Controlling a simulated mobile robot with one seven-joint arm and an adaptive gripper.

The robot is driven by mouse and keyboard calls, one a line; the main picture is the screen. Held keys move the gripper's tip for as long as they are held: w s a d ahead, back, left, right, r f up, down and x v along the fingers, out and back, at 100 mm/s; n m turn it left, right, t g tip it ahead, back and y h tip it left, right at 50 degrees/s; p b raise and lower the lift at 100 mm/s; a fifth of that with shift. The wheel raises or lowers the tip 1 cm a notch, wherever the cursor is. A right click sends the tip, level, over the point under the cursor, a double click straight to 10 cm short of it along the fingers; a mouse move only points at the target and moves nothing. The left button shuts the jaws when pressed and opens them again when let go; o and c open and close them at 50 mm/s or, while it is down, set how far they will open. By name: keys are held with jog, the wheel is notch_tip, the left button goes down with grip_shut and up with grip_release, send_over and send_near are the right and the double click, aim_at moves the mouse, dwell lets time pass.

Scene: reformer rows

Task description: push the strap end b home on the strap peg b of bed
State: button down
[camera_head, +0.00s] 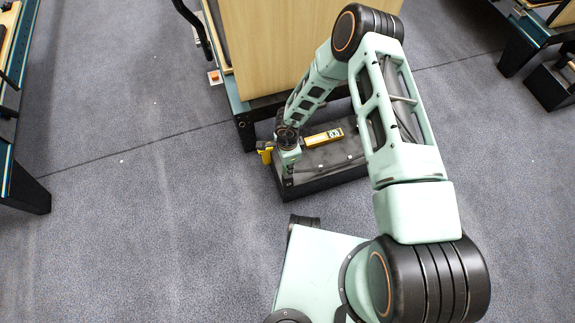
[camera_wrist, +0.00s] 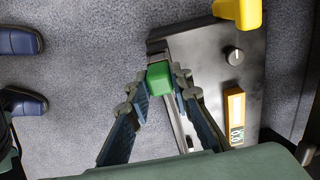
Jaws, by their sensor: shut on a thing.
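In the wrist view, my gripper (camera_wrist: 160,80) has its two fingers closed on a small green block (camera_wrist: 160,76). The block sits between the fingertips, above the long edge of a dark tray-like base (camera_wrist: 202,52). I cannot tell for sure whether this block is the strap end b. A short round knob (camera_wrist: 235,56) stands up from the base, right of the fingertips and apart from them. I cannot tell whether it is strap peg b. In the head view, my gripper (camera_head: 288,180) points down at the base's near left corner. The block cannot be made out there.
The base (camera_head: 318,184) lies beside the bed with its wooden panel (camera_head: 275,45). A yellow labelled bar (camera_head: 324,137) lies on it, and a yellow piece (camera_head: 266,152) is at its left. Dark blue shoes (camera_wrist: 20,41) show in the wrist view.

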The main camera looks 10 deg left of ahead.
jog(key=shift+f+b, duration=0.45)
jog(key=shift+f, duration=0.25)
jog(key=c, duration=1.7)
grip_release()
jog(key=shift+o, duration=0.2)
jog(key=shift+r, duration=0.1)
notch_tip(320, 180, up, 12)
